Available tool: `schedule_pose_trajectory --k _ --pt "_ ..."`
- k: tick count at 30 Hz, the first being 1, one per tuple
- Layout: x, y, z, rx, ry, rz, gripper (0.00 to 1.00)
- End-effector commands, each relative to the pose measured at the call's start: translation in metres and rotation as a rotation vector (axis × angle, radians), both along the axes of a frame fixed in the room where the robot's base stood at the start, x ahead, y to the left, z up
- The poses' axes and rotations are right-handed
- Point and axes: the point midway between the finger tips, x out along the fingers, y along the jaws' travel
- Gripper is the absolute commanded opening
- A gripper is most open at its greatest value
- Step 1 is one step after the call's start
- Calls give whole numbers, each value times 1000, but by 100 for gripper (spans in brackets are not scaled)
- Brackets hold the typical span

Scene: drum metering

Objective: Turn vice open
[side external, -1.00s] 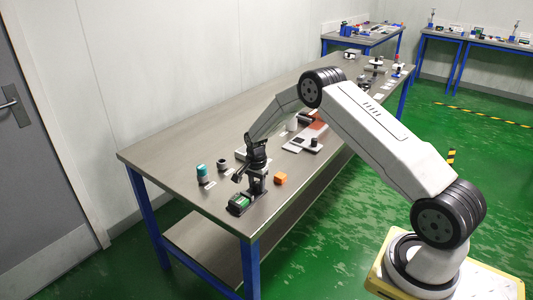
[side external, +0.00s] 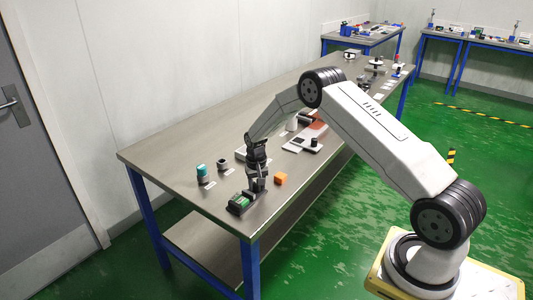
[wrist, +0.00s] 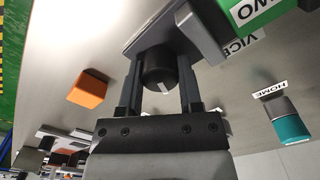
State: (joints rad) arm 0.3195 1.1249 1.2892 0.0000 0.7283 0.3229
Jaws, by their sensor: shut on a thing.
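The vice (side external: 238,207) is a dark block with a green part, near the bench's front left corner. Its grey body (wrist: 200,30) shows at the top of the wrist view, beside a "VICE" label (wrist: 240,46). A round black knob (wrist: 158,72) with a pale mark sits at the vice's end. My gripper (side external: 258,187) points down at the vice. In the wrist view its two fingers (wrist: 160,85) stand on either side of the knob, shut on it. The fingertips' contact is partly hidden behind the knob.
An orange cube (side external: 280,179) stands right of my gripper. A teal-topped cylinder (side external: 202,171) by a "HOME" label (wrist: 270,91) and a small dark round part (side external: 222,164) stand to the left. More fixtures lie farther along the bench.

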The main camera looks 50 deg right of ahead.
Motion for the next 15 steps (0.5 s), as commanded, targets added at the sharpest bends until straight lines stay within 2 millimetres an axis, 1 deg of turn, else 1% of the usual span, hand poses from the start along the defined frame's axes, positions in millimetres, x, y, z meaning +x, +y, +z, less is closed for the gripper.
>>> schedule_pose_trajectory --k 6,15 --pt "1 -1 1 -1 -3 186 0" --pt "1 -1 1 -2 -2 352 0"
